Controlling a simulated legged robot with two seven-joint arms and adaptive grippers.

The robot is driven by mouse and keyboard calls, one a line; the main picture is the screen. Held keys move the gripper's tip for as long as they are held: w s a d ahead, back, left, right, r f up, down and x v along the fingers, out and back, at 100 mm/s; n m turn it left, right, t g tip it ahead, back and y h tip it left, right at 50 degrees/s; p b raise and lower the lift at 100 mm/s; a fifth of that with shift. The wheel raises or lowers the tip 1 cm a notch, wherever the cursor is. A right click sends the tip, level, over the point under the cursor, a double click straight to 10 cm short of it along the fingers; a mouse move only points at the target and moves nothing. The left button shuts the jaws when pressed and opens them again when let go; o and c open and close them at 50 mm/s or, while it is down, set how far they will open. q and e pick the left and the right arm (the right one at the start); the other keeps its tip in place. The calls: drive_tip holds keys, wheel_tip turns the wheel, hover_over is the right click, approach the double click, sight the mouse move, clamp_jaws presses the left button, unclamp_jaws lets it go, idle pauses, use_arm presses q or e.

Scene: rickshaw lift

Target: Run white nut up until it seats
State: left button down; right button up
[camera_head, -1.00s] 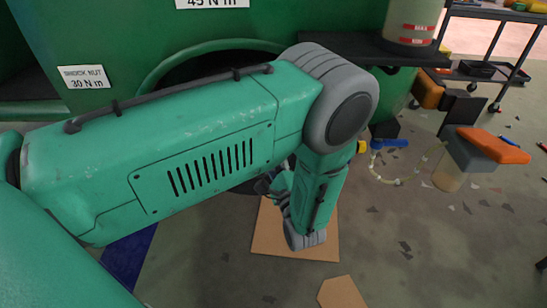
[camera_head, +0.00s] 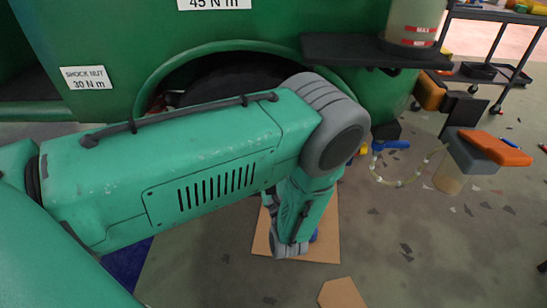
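My green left arm (camera_head: 200,175) comes in from the left and bends down at a large grey elbow joint. Of my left gripper (camera_head: 270,200), only a small dark part shows, behind the lower arm link. I cannot see its fingertips or whether it holds anything. The white nut is not visible. A label reading "SHOCK NUT 30 N m" (camera_head: 85,78) is on the green vehicle body (camera_head: 110,40). The dark wheel arch (camera_head: 225,75) opens behind my arm. My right gripper is not in view.
A cardboard sheet (camera_head: 325,240) lies under the lower arm, with another piece (camera_head: 342,293) nearer. A dark shelf (camera_head: 355,48) holds a MAX/MIN reservoir (camera_head: 414,22). An orange-topped container (camera_head: 490,150) with a hose stands right. A cart (camera_head: 490,72) is behind. Floor at lower right is mostly clear.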

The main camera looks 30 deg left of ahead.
use_arm(q)
drive_tip(key=shift+s+d+f, duration=0.1)
drive_tip(key=shift+f, duration=0.1)
drive_tip(key=c, duration=1.7)
unclamp_jaws()
drive_tip(key=shift+r, duration=0.1)
